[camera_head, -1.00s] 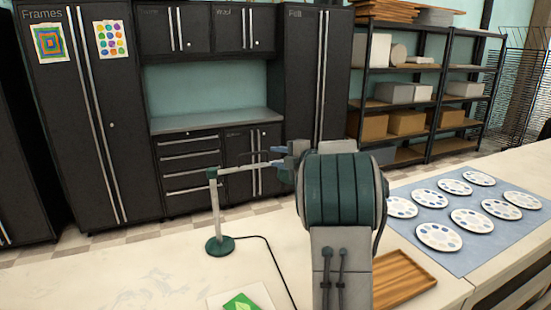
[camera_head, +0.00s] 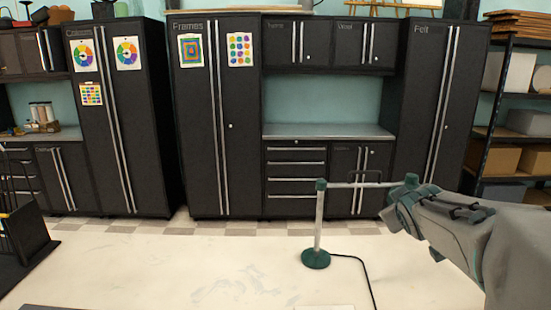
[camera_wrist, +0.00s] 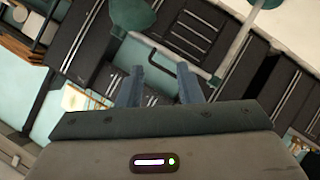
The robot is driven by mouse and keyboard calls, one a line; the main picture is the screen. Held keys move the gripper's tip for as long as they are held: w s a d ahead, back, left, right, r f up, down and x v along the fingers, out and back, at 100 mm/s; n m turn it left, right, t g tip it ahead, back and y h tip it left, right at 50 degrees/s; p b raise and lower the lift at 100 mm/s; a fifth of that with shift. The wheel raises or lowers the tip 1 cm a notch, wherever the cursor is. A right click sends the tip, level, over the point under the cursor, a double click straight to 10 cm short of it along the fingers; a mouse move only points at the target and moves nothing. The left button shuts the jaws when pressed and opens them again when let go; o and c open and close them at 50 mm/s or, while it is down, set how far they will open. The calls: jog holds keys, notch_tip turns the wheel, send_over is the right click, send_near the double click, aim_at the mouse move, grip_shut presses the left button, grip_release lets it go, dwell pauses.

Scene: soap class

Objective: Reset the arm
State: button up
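My arm (camera_head: 470,235) reaches in from the right edge of the head view, a grey and dark green body pointing left. Its end lies near the far end of a thin stand's crossbar; I cannot make out the fingers there or tell whether arm and stand touch. In the wrist view my gripper (camera_wrist: 160,76) shows two blue fingers apart with nothing between them. The stand (camera_head: 319,220) has a green round base and a pale upright post, and stands upright on the pale table.
The pale table (camera_head: 150,265) is largely clear at left and middle. A black cable (camera_head: 366,275) runs from the stand's base to the front. Dark cabinets (camera_head: 215,120) line the back wall. A shelf rack (camera_head: 500,130) with boxes stands at the right.

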jog(key=s+a+f+m+g+y, duration=0.1)
jog(key=s+a+f, duration=0.3)
jog(key=s, duration=0.4)
jog(key=s+a+f+m+g+y, duration=0.1)
jog(key=s+a+f+g, duration=0.3)
jog(key=s, duration=0.4)
jog(key=s+a+f+m+g+y, duration=0.1)
jog(key=s+a+f+m+g, duration=0.1)
jog(key=s+a+f, duration=0.3)
jog(key=s+g, duration=0.1)
jog(key=s, duration=0.2)
jog(key=shift+s+a+m+y, duration=0.3)
jog(key=shift+s, duration=0.05)
